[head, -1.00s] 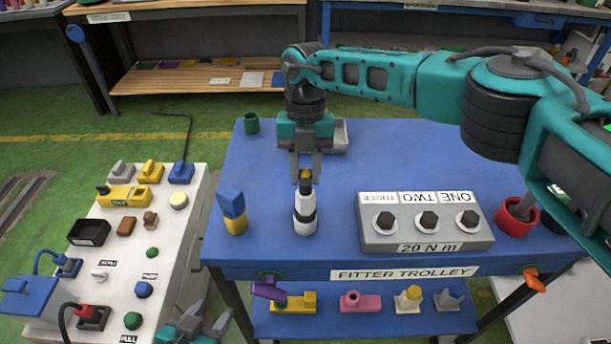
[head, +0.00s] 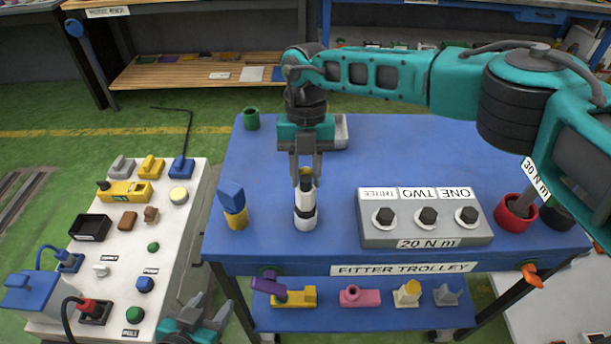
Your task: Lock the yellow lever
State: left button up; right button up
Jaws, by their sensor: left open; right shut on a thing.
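A yellow lever block (head: 151,167) stands on the white console between a grey block and a blue block. A second yellow unit with a black knob (head: 124,191) lies just in front of it; I cannot tell the lock state of either. My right gripper (head: 306,182) points down over the blue trolley, shut on the yellow top of an upright white-and-black cylinder (head: 305,206). The cylinder's base appears to be on the trolley top. My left gripper (head: 208,306) is open and empty, low beside the console's front right corner, apart from both yellow units.
The console (head: 167,222) also carries buttons, a black tray and plugs. The blue trolley (head: 270,160) holds a blue-and-yellow block (head: 233,206), a grey bolt box (head: 425,235) and a red cup (head: 515,214).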

jog(key=o, duration=0.7)
jog(key=shift+s, duration=0.25)
jog(key=shift+o, duration=0.2)
jog(key=shift+w, duration=0.1)
jog(key=shift+v, duration=3.5)
